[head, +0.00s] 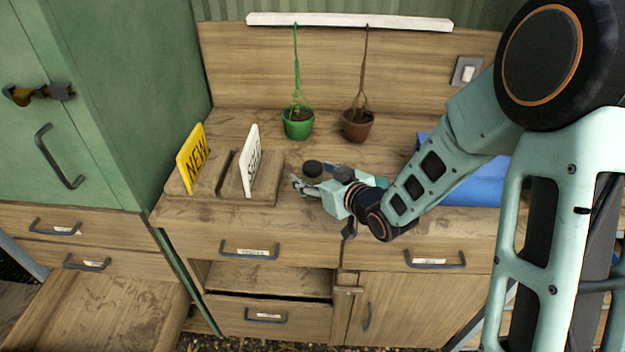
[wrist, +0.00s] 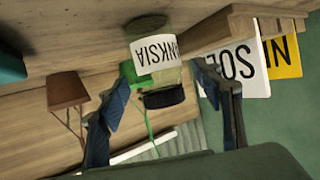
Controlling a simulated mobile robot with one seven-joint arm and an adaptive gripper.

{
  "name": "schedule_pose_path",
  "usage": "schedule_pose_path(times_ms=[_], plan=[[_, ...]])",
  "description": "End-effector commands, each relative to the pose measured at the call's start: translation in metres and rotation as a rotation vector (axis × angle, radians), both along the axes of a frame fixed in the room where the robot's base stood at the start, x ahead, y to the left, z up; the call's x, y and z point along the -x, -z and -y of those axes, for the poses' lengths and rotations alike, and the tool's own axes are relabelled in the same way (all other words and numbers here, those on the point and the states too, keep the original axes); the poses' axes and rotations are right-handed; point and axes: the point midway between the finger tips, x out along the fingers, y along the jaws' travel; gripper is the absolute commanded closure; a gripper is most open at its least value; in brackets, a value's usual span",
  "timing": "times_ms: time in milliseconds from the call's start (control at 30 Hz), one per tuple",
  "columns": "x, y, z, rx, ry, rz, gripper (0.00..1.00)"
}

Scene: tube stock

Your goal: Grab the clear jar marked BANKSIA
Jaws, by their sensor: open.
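The clear jar (wrist: 165,76) shows in the wrist view, upside down in that picture, with a white label (wrist: 157,53) whose visible letters read "NKSIA" and a dark lid (wrist: 164,97). My gripper (wrist: 166,72) is open, with one finger on each side of the jar in that view; I cannot tell whether either touches it. In the head view my gripper (head: 307,186) is low over the worktop, right of the white sign. A dark round lid (head: 312,168) shows beside its fingers there; the jar's body is mostly hidden.
A yellow "NEW" sign (head: 193,160) and a white sign (head: 250,162) stand in wooden trays left of my gripper. A blue object (head: 485,183) lies right, partly behind my arm.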

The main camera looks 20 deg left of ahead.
Motion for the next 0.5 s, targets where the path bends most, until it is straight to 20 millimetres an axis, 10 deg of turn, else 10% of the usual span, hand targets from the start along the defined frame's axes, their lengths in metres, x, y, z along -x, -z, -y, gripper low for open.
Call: schedule_pose_path(times_ms=[333, 500], plan=[[-0.0054, 0.0037, -0.0065, 0.001, 0.000, 0.000, 0.40], [-0.0054, 0.0037, -0.0064, 0.001, 0.000, -0.001, 0.57]])
